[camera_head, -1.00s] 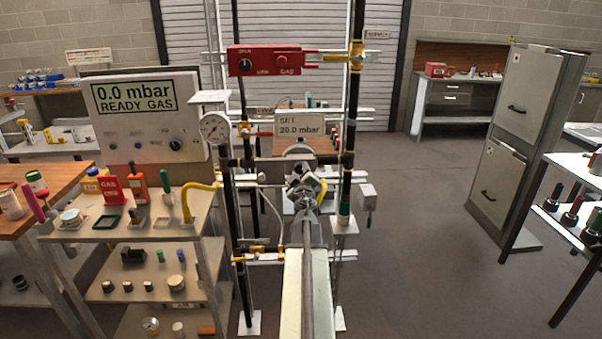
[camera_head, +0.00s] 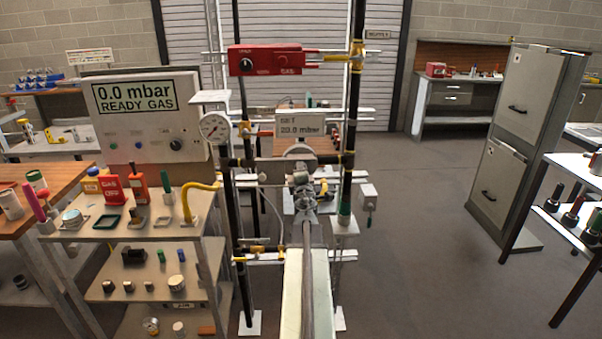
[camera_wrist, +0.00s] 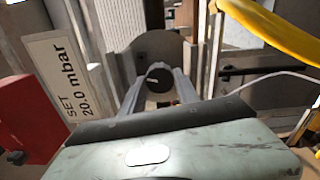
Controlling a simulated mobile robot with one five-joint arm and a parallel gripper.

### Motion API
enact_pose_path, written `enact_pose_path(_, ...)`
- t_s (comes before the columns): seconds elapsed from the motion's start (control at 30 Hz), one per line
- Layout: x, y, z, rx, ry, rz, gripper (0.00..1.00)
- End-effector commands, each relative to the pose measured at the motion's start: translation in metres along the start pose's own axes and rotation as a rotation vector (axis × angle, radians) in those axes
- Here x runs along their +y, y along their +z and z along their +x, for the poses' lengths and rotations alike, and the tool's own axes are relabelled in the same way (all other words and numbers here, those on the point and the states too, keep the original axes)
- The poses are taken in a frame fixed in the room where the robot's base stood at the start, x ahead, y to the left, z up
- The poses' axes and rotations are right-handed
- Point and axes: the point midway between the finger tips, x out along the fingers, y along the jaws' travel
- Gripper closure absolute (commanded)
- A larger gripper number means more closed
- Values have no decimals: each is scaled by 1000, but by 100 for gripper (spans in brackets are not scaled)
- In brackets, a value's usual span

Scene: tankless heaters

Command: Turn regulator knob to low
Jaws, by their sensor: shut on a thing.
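The regulator body (camera_head: 299,153) is a grey round housing on the pipe frame, under a white sign (camera_head: 299,124) that reads SET 20.0 mbar. My gripper (camera_head: 301,180) is in front of it in the head view and hides the knob there. In the wrist view the dark round regulator knob (camera_wrist: 158,79) sits between the two fingers of my gripper (camera_wrist: 158,88), against the grey housing (camera_wrist: 152,52). The fingers are shut on the knob. The sign (camera_wrist: 62,72) appears steeply turned at the left of the wrist view.
A display panel (camera_head: 148,115) at left reads 0.0 mbar READY GAS. A red gas box (camera_head: 273,60) is above the regulator. A pressure gauge (camera_head: 214,127) and black posts flank it. A yellow pipe (camera_wrist: 275,28) is close by in the wrist view.

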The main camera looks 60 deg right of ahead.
Motion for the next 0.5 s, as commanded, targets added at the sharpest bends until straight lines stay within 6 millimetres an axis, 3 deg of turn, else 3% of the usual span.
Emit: enact_pose_path(0.5,-1,0,-1,0,0,-246,100)
